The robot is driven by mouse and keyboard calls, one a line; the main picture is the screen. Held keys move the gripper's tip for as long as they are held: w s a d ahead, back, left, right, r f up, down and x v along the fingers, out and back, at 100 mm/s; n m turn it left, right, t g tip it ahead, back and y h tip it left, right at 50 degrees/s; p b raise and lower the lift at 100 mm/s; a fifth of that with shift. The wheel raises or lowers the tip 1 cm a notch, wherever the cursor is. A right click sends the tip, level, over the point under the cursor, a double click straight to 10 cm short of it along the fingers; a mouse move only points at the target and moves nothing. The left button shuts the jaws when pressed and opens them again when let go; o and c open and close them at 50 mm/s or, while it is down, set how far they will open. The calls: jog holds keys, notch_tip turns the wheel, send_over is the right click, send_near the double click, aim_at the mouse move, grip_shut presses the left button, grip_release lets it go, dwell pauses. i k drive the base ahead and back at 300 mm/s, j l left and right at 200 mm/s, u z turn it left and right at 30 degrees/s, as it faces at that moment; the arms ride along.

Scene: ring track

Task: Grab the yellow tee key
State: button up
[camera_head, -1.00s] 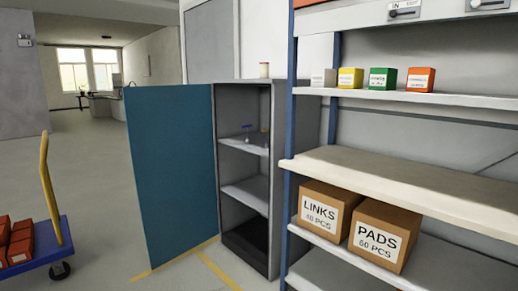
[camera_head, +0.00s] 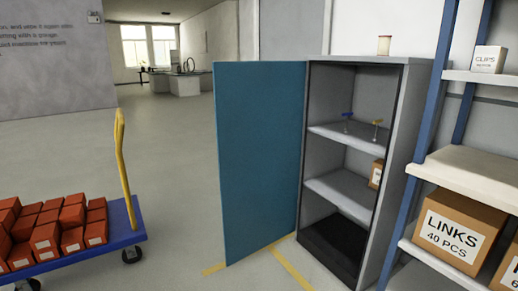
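A grey cabinet (camera_head: 394,160) stands open, with its blue door (camera_head: 258,165) swung out to the left. On its upper inner shelf (camera_head: 345,137) two small tee-shaped keys stand upright. The left one is a blue tee key (camera_head: 348,115). The right one is the yellow tee key (camera_head: 377,123), small and dull yellow at this distance. They stand apart from each other. My gripper is not in view.
A blue cart (camera_head: 125,225) with several red boxes (camera_head: 70,215) and a yellow handle is at the left. A rack with a LINKS box (camera_head: 452,232) stands right of the cabinet. A small jar (camera_head: 384,45) is on the cabinet top.

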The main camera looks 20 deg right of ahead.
aim_at(374, 141)
jog(key=i, duration=1)
jog(key=i+j+z, duration=0.1)
jog(key=i, duration=0.9)
jog(key=i+j+z, duration=0.1)
jog(key=i+z, duration=0.15)
jog(key=i, duration=0.15)
jog(key=i+j+z, duration=0.2)
jog(key=i, duration=0.2)
jog(key=i+j+z, duration=0.25)
jog(key=i+l, duration=0.05)
jog(key=i, duration=0.05)
